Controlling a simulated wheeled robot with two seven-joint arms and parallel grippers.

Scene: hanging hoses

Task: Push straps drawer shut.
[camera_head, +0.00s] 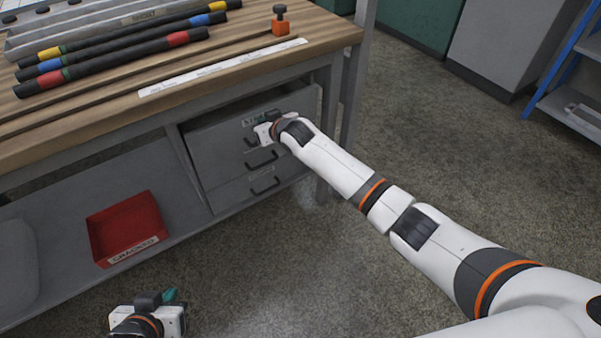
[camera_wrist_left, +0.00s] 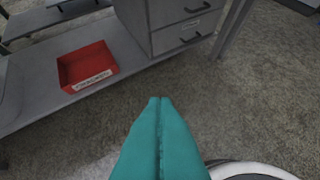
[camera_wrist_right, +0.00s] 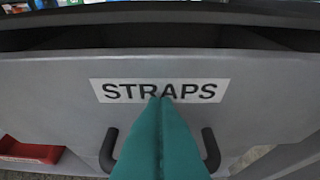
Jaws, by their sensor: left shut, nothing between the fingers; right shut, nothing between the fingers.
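The straps drawer (camera_head: 225,135) is the top drawer under the workbench. In the right wrist view its grey front (camera_wrist_right: 265,95) carries a white STRAPS label (camera_wrist_right: 110,91) above a dark handle (camera_wrist_right: 108,150). A dark gap shows above the front, so the drawer stands partly open. My right gripper (camera_head: 260,117) is shut and empty, its teal fingertips (camera_wrist_right: 160,99) at the label, above the handle. I cannot tell whether they touch. My left gripper (camera_head: 171,294) is shut and empty, low over the floor in front of the bench; its fingers fill the lower left wrist view (camera_wrist_left: 160,99).
A red CRACKED bin (camera_head: 126,228) lies on the lower shelf. Hoses (camera_head: 115,70), a ruler (camera_head: 220,68) and an orange clamp (camera_head: 280,25) lie on the benchtop. The floor in front (camera_head: 260,260) is clear.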

